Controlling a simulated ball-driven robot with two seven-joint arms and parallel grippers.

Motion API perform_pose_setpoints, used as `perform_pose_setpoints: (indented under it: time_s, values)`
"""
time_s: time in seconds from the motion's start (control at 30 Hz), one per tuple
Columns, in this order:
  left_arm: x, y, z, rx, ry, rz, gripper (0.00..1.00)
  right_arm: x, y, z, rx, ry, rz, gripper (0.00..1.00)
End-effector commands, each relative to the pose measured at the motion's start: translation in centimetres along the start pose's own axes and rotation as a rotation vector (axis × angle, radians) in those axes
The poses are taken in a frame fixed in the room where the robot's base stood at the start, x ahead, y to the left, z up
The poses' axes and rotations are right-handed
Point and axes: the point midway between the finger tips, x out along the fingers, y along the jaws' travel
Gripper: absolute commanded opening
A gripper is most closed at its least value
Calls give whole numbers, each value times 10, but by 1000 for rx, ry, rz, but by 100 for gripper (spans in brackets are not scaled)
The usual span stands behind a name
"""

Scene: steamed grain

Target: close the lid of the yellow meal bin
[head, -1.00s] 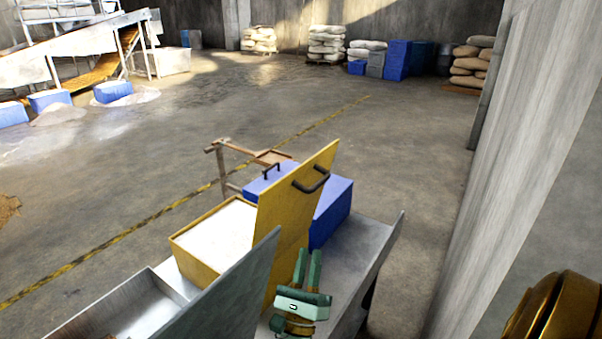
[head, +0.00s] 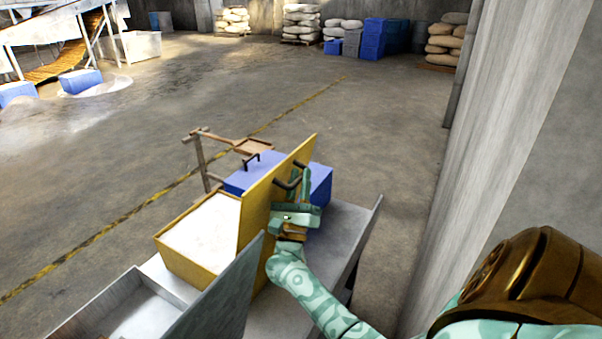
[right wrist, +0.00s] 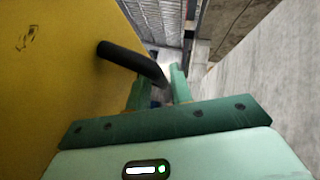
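The yellow meal bin (head: 186,267) stands on a metal bench and is full of white meal (head: 205,230). Its yellow lid (head: 262,208) stands open, nearly upright, at the bin's right side. A black handle (head: 283,184) is on the lid's outer face and also shows in the right wrist view (right wrist: 130,58). My right gripper (head: 300,178) is beside that face, at the handle. In the right wrist view, its green fingers (right wrist: 158,85) are apart and the handle's far part reaches between them. I cannot tell whether they touch it. My left gripper is not in view.
A grey metal bin (head: 125,305) with a raised lid (head: 225,300) stands in front of the yellow bin. A blue bin (head: 321,188) stands behind it. A concrete wall (head: 500,130) rises at the right. The floor beyond is mostly clear.

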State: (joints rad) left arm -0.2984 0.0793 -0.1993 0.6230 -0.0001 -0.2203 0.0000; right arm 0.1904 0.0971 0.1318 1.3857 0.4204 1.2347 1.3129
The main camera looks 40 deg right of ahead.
Motion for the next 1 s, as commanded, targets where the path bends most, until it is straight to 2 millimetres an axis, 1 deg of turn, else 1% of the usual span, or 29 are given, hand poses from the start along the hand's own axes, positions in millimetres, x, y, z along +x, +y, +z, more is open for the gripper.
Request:
perform_pose_setpoints:
  time_s: [0.03, 0.1, 0.37, 0.43, 0.47, 0.77, 0.87, 1.0]
  values:
    - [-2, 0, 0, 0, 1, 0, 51, 4, 0, 1, 1, 0, 0, 22]
    - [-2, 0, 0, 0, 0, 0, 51, 7, 0, 0, 0, 0, 1, 22]
    - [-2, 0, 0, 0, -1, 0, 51, 8, 0, 0, 0, 0, 1, 22]
    - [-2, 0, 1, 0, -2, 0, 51, 8, 0, 0, 0, 0, 1, 5]
    - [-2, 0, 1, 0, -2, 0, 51, 8, 0, 0, 0, 0, 1, 0]
    - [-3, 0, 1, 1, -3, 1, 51, 10, 4, 3, -11, 0, 11, 0]
    - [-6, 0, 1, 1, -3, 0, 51, 16, 11, 8, -32, -2, 33, 0]
    - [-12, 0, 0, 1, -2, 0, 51, 26, 30, 19, -84, -2, 84, 0]
